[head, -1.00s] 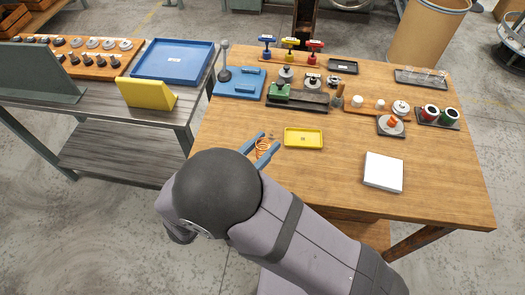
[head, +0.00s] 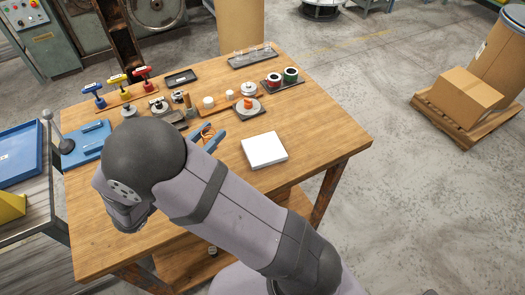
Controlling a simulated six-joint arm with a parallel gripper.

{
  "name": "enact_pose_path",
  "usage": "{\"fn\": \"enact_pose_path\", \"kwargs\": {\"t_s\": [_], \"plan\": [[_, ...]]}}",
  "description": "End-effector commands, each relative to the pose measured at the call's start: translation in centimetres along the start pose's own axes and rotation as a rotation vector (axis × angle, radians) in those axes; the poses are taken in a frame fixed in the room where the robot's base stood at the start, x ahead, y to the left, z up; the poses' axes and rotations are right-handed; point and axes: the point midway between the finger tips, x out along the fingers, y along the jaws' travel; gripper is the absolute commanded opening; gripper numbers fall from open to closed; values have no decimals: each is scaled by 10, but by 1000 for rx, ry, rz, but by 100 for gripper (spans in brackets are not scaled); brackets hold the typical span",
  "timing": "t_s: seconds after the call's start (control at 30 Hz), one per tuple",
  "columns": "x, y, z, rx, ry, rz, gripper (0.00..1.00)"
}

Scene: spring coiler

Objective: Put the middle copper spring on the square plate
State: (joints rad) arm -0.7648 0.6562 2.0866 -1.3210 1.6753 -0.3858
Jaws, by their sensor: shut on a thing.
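My gripper (head: 209,139), with blue fingers, is partly hidden behind my arm in the head view. It is shut on a small copper spring (head: 206,132), held above the wooden table; only part of the spring shows between the fingers. A white square plate (head: 265,150) lies flat on the table to the right of my gripper, with nothing on it. The gripper and spring are apart from the plate. Other copper springs cannot be made out.
A round grey piece with an orange top (head: 248,107) stands behind the plate. Beyond it are red and green spools (head: 282,77) and a dark rack with glassware (head: 253,57). Coloured-handled tools (head: 120,80) stand at back left. Table right of the plate is clear.

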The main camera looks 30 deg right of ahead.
Motion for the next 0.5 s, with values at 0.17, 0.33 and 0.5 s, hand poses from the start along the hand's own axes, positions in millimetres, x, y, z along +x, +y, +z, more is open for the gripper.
{"fn": "enact_pose_path", "kwargs": {"t_s": [0.17,0.33,0.5], "plan": [[64,-37,2,2,1,-180,7],[104,-69,10,2,0,-291,7],[120,-85,21,2,0,-315,7]]}}
